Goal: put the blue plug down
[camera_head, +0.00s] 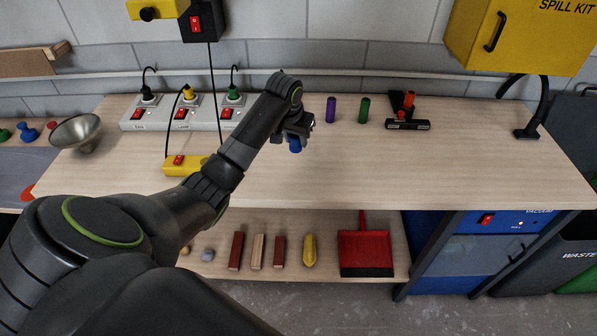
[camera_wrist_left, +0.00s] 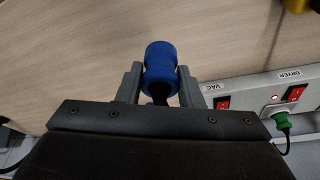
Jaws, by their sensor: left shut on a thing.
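The blue plug (camera_head: 295,146) is held in my left gripper (camera_head: 297,134) over the bench top, to the right of the white power strip. In the left wrist view the blue plug (camera_wrist_left: 160,62) sits between the two grey fingers of my left gripper (camera_wrist_left: 159,82). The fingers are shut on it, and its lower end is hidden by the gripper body. I cannot tell from these views whether the plug touches the bench (camera_head: 430,165). My right gripper is not in view.
The power strip (camera_head: 165,125) holds a black, a yellow and a green plug (camera_head: 234,94). A yellow switch box (camera_head: 185,165) lies in front.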

